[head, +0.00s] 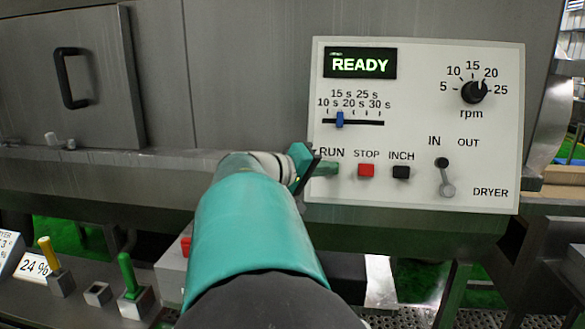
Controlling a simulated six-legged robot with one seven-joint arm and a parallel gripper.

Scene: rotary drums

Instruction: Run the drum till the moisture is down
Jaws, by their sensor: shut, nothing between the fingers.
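The white dryer panel (420,222) faces me at the right. Its display (360,64) reads READY. The green RUN button (330,169) is partly hidden by my gripper (312,167), which is shut and empty at its left edge; I cannot tell if they touch. The red STOP button (366,170) and black INCH button (401,171) are clear. The blue time slider (340,119) stands near 15 s. The rpm knob (474,91) seems to point near 20. The lever (446,183) hangs below IN and OUT.
A grey door with a black handle (72,78) is at the upper left. A yellow-handled tool (47,252) and a green-handled tool (128,271) stand in holders at the lower left, with an empty holder (98,293) between them. My arm covers the lower middle.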

